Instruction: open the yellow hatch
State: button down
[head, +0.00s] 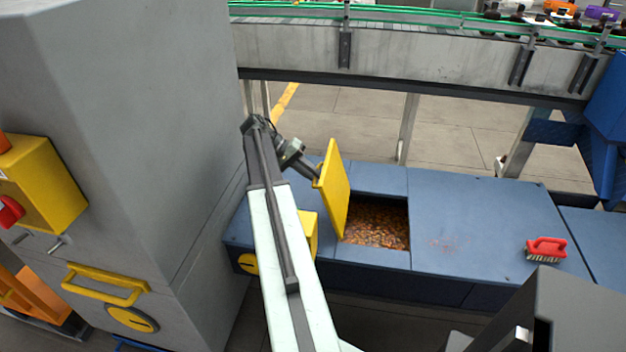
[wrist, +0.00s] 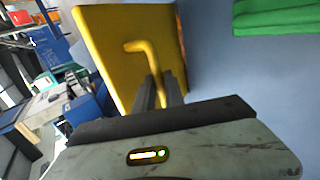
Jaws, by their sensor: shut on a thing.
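The yellow hatch (head: 334,188) stands raised, close to upright, at the left edge of a square opening in the blue bench top. The opening (head: 377,224) shows a heap of small brown and amber pieces inside. My gripper (head: 314,178) is at the hatch's left face. In the wrist view the hatch (wrist: 105,50) fills the upper middle, with a bent yellow handle (wrist: 146,50) on it. My gripper (wrist: 160,92) is shut on this handle. My arm hides part of the bench left of the hatch.
The blue bench (head: 460,220) runs to the right, with a red brush (head: 545,249) on it. A grey cabinet (head: 130,120) stands close on the left. A conveyor (head: 430,55) with green rails crosses behind. A yellow block (head: 309,232) sits beside my arm.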

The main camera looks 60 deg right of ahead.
jog(key=shift+w+a+f, duration=0.1)
jog(key=shift+w+f, duration=0.1)
jog(key=shift+w, duration=0.15)
jog(key=c, duration=1.5)
grip_release()
jog(key=shift+w+f, duration=0.1)
jog(key=shift+o, duration=0.2)
jog(key=shift+s, duration=0.2)
jog(key=p+v, duration=0.5)
jog(key=v, duration=0.2)
jog(key=shift+w+r, duration=0.2)
